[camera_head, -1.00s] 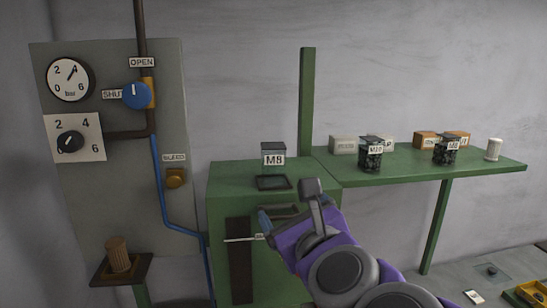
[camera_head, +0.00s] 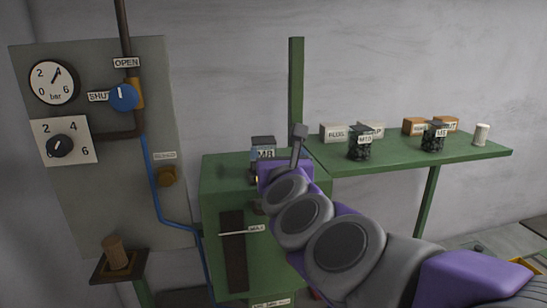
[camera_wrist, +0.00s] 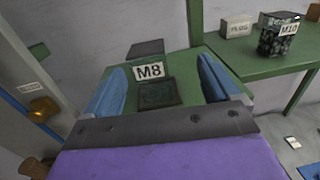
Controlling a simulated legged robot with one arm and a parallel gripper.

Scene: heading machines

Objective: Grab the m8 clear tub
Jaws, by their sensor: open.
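The M8 clear tub (camera_head: 263,142) stands on the green machine top, with a dark lid and a white M8 label. In the wrist view the tub (camera_wrist: 147,50) is ahead, with its label (camera_wrist: 149,71) facing me. My gripper (camera_head: 263,179) is just in front of the tub in the head view and partly covers its lower part. In the wrist view my gripper (camera_wrist: 163,70) is open, its two blue fingers wide apart. The label appears between them, nearer the left finger. Whether the fingers flank the tub in depth is unclear. Nothing is gripped.
A dark square recess or plate (camera_wrist: 158,92) lies in front of the tub. A green post (camera_head: 296,95) stands behind right. The green shelf (camera_head: 400,166) at right holds a dark M10 tub (camera_head: 360,147), another dark tub (camera_head: 433,139), boxes and a white cylinder (camera_head: 481,134).

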